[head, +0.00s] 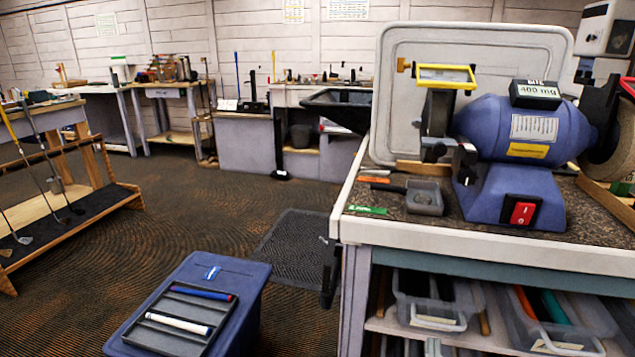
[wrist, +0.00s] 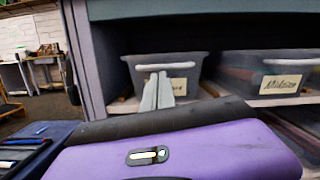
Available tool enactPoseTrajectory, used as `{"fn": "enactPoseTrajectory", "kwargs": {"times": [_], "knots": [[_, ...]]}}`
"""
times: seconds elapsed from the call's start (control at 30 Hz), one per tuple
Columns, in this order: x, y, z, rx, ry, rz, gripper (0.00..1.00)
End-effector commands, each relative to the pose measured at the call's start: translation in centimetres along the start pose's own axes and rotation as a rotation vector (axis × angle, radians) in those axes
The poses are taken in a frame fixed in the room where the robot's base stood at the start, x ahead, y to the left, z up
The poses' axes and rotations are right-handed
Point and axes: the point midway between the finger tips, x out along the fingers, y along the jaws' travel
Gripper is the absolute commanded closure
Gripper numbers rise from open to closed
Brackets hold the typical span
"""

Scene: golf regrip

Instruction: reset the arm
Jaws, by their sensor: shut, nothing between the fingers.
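My gripper (wrist: 158,82) shows in the wrist view, its two pale grey fingers pressed together and empty. Behind the fingers, from this view, is a grey plastic bin (wrist: 190,74) on the shelf under the workbench. I cannot tell how far the fingertips are from it. The purple housing with a small lit display fills the bottom of the wrist view and is mine. My arm and gripper do not show in the head view.
The workbench (head: 480,258) stands at right, with a blue bench grinder (head: 515,185) on top and bins (head: 437,300) below. A blue box (head: 235,275) holding a tray of grips stands at front left. A club rack (head: 75,222) is at left. Patterned floor (head: 215,205) between them is open.

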Motion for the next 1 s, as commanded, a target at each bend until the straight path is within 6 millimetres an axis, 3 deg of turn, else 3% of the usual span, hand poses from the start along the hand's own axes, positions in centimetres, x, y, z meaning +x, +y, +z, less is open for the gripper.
{"fn": "enactPoseTrajectory", "kwargs": {"times": [0.27,0.47,0.7,1.0], "knots": [[-0.1,0.2,2.7,-0.324,-0.069,0.013,1.00],[-3.0,-0.2,4.4,-0.753,-0.125,0.021,1.00],[-11.7,-2.1,5.0,-1.595,-0.188,0.065,1.00],[-22.2,-4.7,5.4,-2.415,-0.286,0.210,1.00]]}}
